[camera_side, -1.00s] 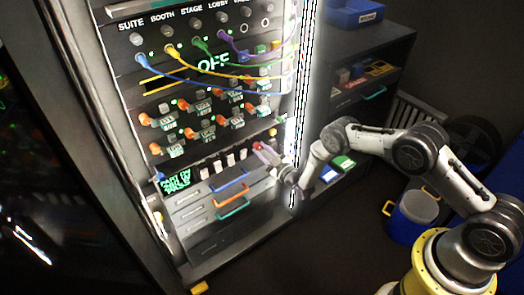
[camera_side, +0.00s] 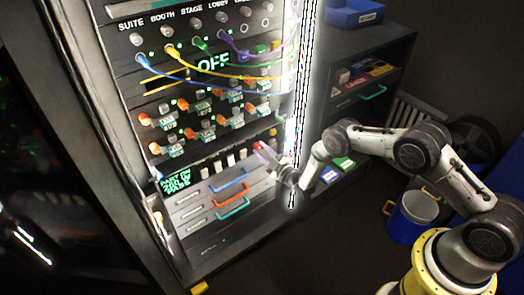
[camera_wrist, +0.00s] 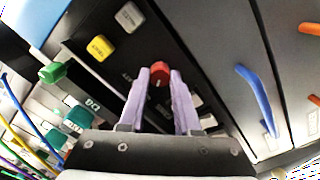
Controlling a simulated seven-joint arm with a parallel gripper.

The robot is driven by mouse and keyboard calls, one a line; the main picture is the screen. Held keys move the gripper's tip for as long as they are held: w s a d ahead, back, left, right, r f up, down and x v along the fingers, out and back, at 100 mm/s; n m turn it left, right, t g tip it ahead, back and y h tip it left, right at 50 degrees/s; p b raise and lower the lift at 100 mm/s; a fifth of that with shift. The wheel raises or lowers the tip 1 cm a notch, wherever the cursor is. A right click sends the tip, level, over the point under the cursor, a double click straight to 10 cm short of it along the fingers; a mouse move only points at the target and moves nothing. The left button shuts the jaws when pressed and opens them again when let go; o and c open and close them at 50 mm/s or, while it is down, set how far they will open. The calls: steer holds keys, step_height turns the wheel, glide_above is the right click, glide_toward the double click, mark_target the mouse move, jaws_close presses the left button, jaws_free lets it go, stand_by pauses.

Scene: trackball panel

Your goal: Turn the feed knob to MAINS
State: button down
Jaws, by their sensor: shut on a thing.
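The red knob (camera_wrist: 160,72) sits on a black panel strip in the wrist view; I take it as the feed knob. The pale purple fingers of my gripper (camera_wrist: 160,82) are on either side of it and closed on it. The labels near the knob are too blurred or covered to read, so its pointed setting cannot be told. In the side view my gripper (camera_side: 263,153) is at the right end of the strip above the drawers, and its fingers mostly hide the knob.
A small green text screen (camera_side: 174,179) is at the strip's left. Yellow (camera_wrist: 100,47) and grey (camera_wrist: 130,16) buttons are near the knob. A blue drawer handle (camera_wrist: 258,100) is to its right.

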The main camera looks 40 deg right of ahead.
steer(key=c, duration=0.6)
jaws_free()
steer(key=s, duration=1.4)
